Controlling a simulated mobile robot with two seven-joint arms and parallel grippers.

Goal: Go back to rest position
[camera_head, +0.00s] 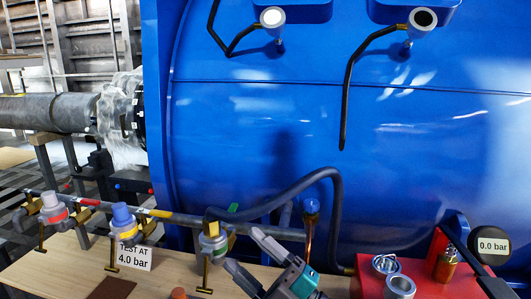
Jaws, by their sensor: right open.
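My right gripper (247,252), grey fingers on a teal and dark body, comes in at the bottom centre. Its two fingers are apart, with nothing seen between them. The fingertips are just below and right of a grey valve fitting (213,243) with a green top and yellow mark; whether they touch it I cannot tell. My left gripper does not show.
A dark hose (338,205) arches behind my gripper. Several valves line a pipe; a "TEST AT 4.0 bar" sign (132,256) stands on the wooden bench (55,272). A red box (365,268) and gauge (491,246) are right.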

